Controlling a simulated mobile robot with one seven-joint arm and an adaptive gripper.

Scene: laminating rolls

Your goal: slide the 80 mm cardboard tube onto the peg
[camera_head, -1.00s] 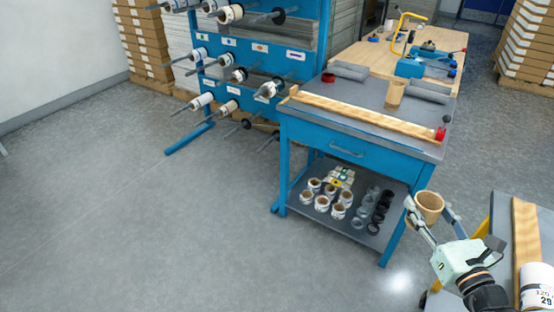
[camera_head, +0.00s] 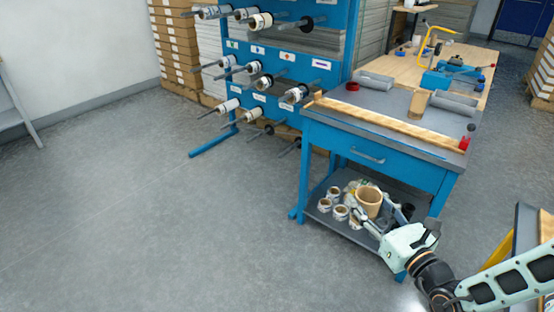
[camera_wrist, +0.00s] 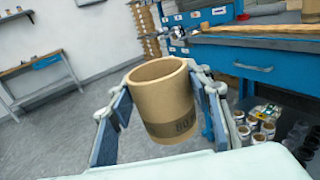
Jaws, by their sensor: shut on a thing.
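A brown cardboard tube (camera_head: 369,202) is upright between the fingers of my gripper (camera_head: 373,208), in front of the cart's lower shelf in the head view. In the wrist view the tube (camera_wrist: 163,95) has a dark band with "80" printed on it. Blue-padded fingers press on both sides of it, and its open end faces up. A blue rack (camera_head: 275,68) at upper centre carries several dark pegs, many with rolls on them. A peg with a black hub (camera_head: 303,24) at the top right and lower pegs (camera_head: 262,131) look free of rolls. The tube is apart from all pegs.
A blue cart (camera_head: 345,148) stands between my gripper and the rack's right side, with a wooden strip (camera_head: 385,122), another tube (camera_head: 418,103) and grey rolls on top. Small rolls (camera_head: 325,205) sit on its lower shelf. The floor (camera_head: 150,220) at left is clear.

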